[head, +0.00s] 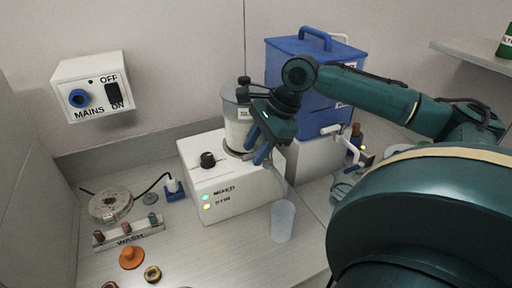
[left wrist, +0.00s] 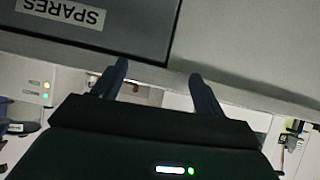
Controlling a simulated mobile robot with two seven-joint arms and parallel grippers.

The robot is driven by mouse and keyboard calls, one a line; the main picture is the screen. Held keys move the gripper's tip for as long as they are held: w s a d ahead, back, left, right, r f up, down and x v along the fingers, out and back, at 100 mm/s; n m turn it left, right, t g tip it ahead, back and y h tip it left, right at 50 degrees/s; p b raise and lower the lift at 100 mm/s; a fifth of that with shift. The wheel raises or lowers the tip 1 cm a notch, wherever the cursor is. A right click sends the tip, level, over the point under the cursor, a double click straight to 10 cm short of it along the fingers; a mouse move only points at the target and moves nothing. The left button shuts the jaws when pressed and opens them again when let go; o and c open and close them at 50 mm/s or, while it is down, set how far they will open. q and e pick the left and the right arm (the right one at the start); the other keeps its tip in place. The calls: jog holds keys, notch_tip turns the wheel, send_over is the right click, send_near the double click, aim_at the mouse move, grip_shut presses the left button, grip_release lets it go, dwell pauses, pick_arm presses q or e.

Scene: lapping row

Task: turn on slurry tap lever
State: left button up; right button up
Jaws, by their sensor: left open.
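The slurry vessel (head: 238,130), a clear jar with pale contents, stands on a white mixer box (head: 232,190) with "MIXED" and "STIR" lamps lit. A pale spout (head: 279,181) slopes down from the vessel's front towards a translucent cup (head: 283,222). My right gripper (head: 260,148) is at the front right of the vessel, its blue fingers pointing down. It hides the tap there, and I cannot make out the lever or any contact. My left gripper (left wrist: 158,70) shows only in the left wrist view, open and empty, its two fingers apart.
A blue tank (head: 310,80) with a white tap (head: 331,129) stands behind right. A mains switch box (head: 93,88) hangs on the left wall. A "SPARES" label (left wrist: 64,12) shows beside my left gripper.

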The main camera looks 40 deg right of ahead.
grip_shut()
dwell(0.3)
